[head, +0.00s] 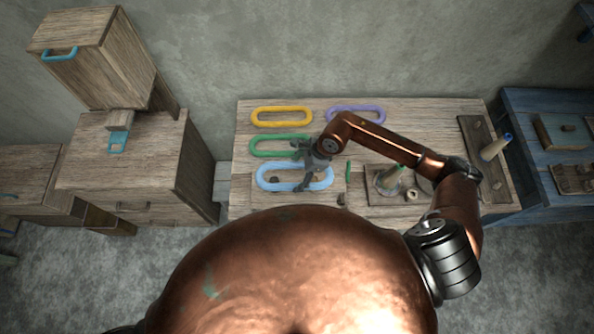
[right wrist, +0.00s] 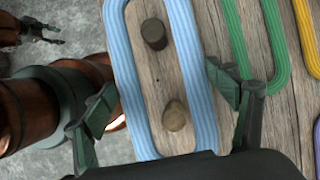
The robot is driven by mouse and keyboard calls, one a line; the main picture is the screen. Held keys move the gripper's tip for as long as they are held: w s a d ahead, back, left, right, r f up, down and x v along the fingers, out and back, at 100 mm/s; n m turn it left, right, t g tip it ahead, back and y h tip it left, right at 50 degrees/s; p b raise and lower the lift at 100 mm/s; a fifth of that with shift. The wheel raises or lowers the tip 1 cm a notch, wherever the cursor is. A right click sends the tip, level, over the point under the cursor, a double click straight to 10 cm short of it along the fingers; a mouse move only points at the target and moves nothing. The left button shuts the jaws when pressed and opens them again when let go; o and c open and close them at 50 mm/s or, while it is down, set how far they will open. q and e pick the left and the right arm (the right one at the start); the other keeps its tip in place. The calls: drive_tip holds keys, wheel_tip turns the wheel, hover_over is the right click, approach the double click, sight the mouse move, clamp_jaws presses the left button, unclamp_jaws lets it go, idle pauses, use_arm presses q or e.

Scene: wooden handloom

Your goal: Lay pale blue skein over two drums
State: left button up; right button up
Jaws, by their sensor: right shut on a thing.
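The pale blue skein (head: 300,185) is a long ribbed loop at the front of the loom table, and it also fills the middle of the right wrist view (right wrist: 203,100). Two short wooden drums show inside the loop, one farther (right wrist: 153,34) and one nearer (right wrist: 174,116). I cannot tell whether the skein rests down around them or hangs just above. My right gripper (head: 308,168) is over the skein, its two fingers (right wrist: 163,103) shut across the loop's width from outside. My left gripper (right wrist: 46,32) is empty, fingers apart, away over the floor.
A green skein (head: 268,152), a yellow skein (head: 281,108) and a purple skein (head: 345,108) lie on the table (head: 243,125). A wooden cabinet (head: 125,160) stands left, a blue bench (head: 540,105) right.

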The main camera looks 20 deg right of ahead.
drive_tip(key=shift+f+b, duration=3.65)
drive_tip(key=shift+f, duration=1.7)
drive_tip(key=o, duration=1.3)
drive_tip(key=v, duration=1.2)
